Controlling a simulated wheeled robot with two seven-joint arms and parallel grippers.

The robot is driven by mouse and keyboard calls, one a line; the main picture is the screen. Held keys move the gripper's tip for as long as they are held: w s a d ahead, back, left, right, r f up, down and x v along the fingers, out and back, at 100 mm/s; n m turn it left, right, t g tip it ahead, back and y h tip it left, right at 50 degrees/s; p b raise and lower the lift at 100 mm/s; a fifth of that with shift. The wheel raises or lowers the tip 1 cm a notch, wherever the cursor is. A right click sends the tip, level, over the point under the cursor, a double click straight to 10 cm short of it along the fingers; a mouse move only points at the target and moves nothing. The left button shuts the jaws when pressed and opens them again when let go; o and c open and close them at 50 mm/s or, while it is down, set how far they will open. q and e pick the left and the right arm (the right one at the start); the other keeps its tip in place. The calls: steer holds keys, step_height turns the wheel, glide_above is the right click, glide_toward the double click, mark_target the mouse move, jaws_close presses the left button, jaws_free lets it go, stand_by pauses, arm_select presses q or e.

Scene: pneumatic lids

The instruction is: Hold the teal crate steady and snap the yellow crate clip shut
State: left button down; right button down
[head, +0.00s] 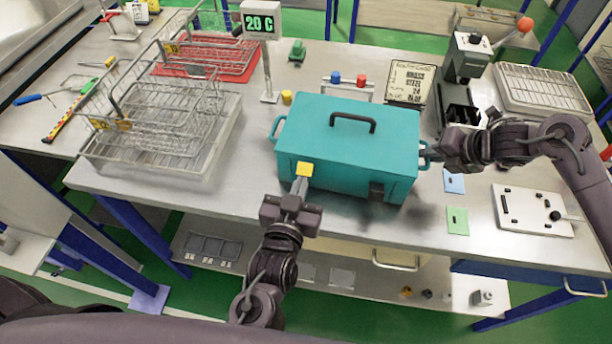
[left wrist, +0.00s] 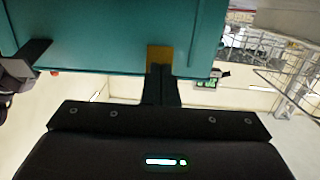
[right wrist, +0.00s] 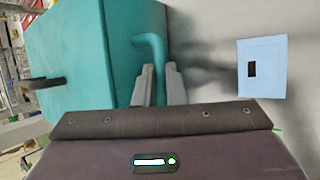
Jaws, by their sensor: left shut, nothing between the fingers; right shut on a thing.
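The teal crate (head: 345,140) stands closed on the metal bench, with a black handle (head: 352,122) on its lid. The yellow crate clip (head: 305,169) is on its front left, at the lid's front edge. My left gripper (head: 300,182) is shut and empty, its fingertips at the clip; they also meet it in the left wrist view (left wrist: 160,66). Whether the clip is fully closed I cannot tell. My right gripper (head: 432,152) is shut on the crate's right side handle, seen as a teal bar (right wrist: 150,48) in the right wrist view. A dark clip (head: 376,192) is on the crate's front right.
Wire baskets (head: 160,115) stand on the left of the bench. A post with a 20 C display (head: 262,24) stands behind the crate. A lever press (head: 470,60) and a grated tray (head: 542,90) are at the back right. Blue (head: 454,181) and green (head: 457,221) cards lie on the right.

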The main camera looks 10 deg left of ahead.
arm_select(q)
steer(key=shift+w+r, duration=0.4)
steer(key=shift+w, duration=0.25)
stand_by(0.8)
steer(key=shift+s, duration=0.1)
steer(key=shift+s+a, duration=0.1)
steer(key=shift+s, duration=2.35)
steer(key=s+r, duration=0.1)
steer(key=s, duration=1.1)
steer(key=shift+a+r, duration=0.15)
steer(key=shift+a, duration=0.2)
arm_select(e)
steer(key=c, duration=1.4)
jaws_free()
arm_select(q)
steer(key=shift+w, duration=0.1)
